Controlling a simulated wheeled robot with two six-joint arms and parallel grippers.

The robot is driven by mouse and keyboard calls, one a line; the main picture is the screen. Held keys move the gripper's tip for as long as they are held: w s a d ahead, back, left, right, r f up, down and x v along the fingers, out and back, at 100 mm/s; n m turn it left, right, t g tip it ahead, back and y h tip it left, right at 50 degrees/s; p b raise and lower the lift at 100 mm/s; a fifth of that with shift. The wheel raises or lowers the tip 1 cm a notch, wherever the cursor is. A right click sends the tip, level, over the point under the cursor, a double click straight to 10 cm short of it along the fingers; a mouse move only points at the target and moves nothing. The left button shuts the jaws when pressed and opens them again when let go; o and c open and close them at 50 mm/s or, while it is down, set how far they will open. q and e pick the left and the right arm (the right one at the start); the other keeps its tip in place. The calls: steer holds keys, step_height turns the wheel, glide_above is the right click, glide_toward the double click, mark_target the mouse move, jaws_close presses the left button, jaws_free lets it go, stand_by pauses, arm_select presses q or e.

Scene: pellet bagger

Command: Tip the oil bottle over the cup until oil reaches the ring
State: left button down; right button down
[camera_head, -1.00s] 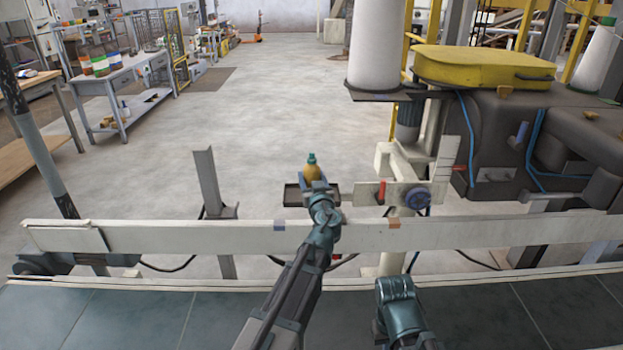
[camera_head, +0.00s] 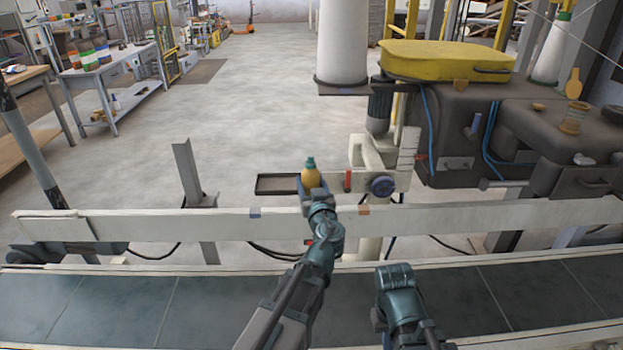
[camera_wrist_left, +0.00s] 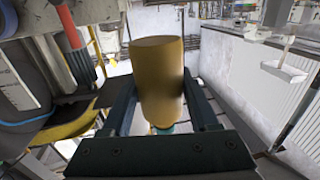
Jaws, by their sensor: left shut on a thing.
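The oil bottle (camera_head: 310,177) is amber with a teal cap and stands upright in my left gripper (camera_head: 312,190), beyond the white rail. In the left wrist view the bottle (camera_wrist_left: 157,80) sits between the two fingers (camera_wrist_left: 160,105), which are shut on it; its cap is mostly hidden there. At the far right of the head view, a small amber cup-like thing (camera_head: 572,120) stands on the dark machine, well away from the bottle. I cannot make out a ring or oil level on it. My right arm shows at the bottom, but its gripper is out of sight.
A white rail (camera_head: 160,228) and a dark conveyor belt (camera_head: 120,305) run across the front. A dark tray (camera_head: 277,184) is just left of the bottle. The dark machine (camera_head: 470,130) with a yellow cover (camera_head: 445,60) fills the right. Open floor lies at left centre.

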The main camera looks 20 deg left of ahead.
arm_select(q)
step_height(320, 180, up, 15)
steer(key=p, duration=1.5)
steer(key=shift+r, duration=0.2)
steer(key=shift+d+f, duration=0.1)
